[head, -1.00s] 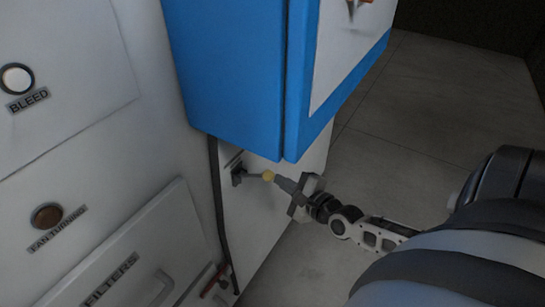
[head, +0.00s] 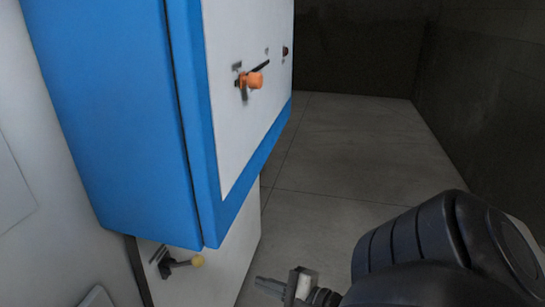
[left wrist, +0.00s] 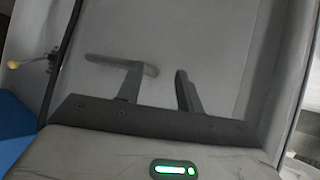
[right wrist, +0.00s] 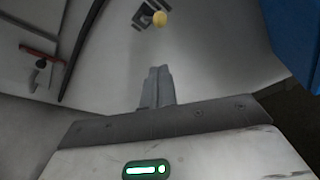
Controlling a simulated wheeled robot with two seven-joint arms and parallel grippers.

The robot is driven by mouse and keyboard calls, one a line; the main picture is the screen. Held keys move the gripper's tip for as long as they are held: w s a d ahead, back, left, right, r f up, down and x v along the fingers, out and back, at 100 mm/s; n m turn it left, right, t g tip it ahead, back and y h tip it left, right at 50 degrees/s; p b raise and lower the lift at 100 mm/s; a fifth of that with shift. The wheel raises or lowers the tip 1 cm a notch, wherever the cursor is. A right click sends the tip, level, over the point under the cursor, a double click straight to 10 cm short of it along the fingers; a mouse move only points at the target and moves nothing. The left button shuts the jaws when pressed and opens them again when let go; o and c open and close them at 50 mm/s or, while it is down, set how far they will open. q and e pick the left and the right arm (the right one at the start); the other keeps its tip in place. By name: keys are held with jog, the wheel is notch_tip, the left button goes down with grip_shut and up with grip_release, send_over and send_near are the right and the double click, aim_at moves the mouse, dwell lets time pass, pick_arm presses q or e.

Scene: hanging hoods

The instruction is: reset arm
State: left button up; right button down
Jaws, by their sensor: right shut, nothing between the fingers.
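The lever with a yellow knob (head: 198,261) sticks out from the white panel under the blue cabinet in the head view. My right gripper (head: 262,285) is to the right of the knob and apart from it. In the right wrist view my right gripper (right wrist: 157,86) has its fingers together with nothing between them, and the yellow knob (right wrist: 160,19) is beyond the tips. In the left wrist view my left gripper (left wrist: 158,85) has its fingers apart. A grey bar-like handle (left wrist: 100,59) shows behind its left finger. The yellow knob (left wrist: 13,64) is at that view's left edge.
The blue cabinet (head: 100,110) overhangs the lever. Its white side carries an orange-knobbed handle (head: 254,80). Grey floor (head: 340,150) lies open to the right, with a dark wall behind. A red handle (right wrist: 40,52) shows at the upper left of the right wrist view.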

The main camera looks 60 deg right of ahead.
jog(key=shift+s+r, duration=0.15)
jog(key=shift+s, duration=0.6)
jog(key=a+f+n+g+y, duration=0.35)
jog(key=a+n+g, duration=0.45)
jog(key=a+n, duration=0.95)
notch_tip(320, 180, up, 3)
jog(key=s+n+g+h, duration=0.3)
jog(key=n+g+h, duration=0.1)
jog(key=n, duration=0.5)
jog(key=w+a+f+t+y, duration=0.3)
jog(key=w+a+f+t, duration=0.2)
jog(key=w+t, duration=0.1)
jog(key=shift+a+t, duration=0.2)
jog(key=shift+t, duration=0.1)
